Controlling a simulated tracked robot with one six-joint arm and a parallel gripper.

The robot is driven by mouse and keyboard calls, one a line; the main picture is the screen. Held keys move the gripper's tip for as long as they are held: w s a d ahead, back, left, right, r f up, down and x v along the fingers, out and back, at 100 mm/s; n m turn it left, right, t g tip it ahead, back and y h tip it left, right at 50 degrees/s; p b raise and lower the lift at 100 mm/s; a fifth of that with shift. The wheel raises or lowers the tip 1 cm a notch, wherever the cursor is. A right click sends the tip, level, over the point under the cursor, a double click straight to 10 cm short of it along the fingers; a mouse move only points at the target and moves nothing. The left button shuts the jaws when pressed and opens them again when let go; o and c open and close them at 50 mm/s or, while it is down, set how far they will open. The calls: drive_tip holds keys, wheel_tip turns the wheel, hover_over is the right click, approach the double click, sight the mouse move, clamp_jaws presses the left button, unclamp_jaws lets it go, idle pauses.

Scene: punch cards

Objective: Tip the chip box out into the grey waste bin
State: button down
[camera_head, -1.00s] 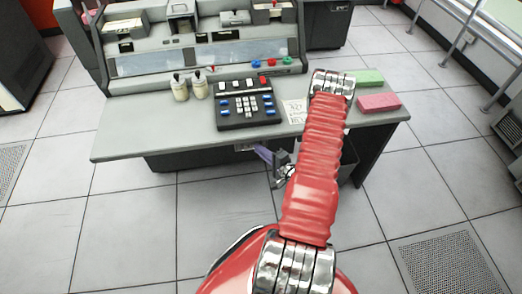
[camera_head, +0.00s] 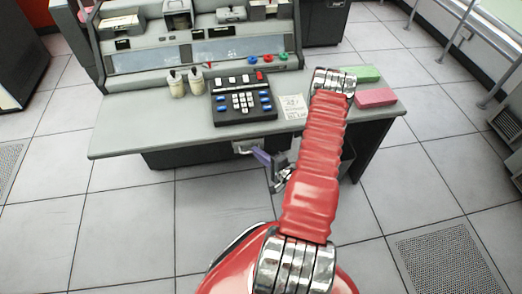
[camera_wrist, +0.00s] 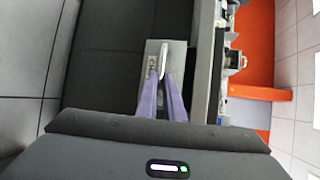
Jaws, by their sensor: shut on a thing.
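The chip box (camera_wrist: 153,70) is a light grey box with a metal handle, seen end-on in the wrist view. It sits against the dark underside of the desk. In the head view a small part of it (camera_head: 243,147) shows just below the desk's front edge. My gripper (camera_wrist: 163,80) has purple fingers closed on the handle; it also shows below the desk in the head view (camera_head: 260,156). The inside of the box is hidden. A grey bin edge (camera_head: 348,160) shows partly behind my arm, under the desk's right end; its opening is mostly hidden.
The grey desk (camera_head: 130,135) carries a keypad (camera_head: 241,100), two pale pots, a paper sheet (camera_head: 293,106), a green block (camera_head: 362,73) and a pink block (camera_head: 375,97). The tiled floor in front is clear. Railings stand at the right.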

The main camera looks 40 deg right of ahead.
drive_tip(key=shift+s+a, duration=0.35)
drive_tip(key=shift+s, duration=0.2)
drive_tip(key=c, duration=1.8)
unclamp_jaws()
drive_tip(key=shift+s+a+r, duration=0.1)
drive_tip(key=shift+s+r, duration=0.3)
drive_tip(key=shift+s, duration=1.85)
drive_tip(key=shift+s+a+r, duration=0.1)
drive_tip(key=shift+s+r, duration=0.35)
drive_tip(key=shift+s, duration=1.85)
drive_tip(key=shift+s+r, duration=0.4)
drive_tip(key=shift+s, duration=1.85)
drive_tip(key=shift+o, duration=0.3)
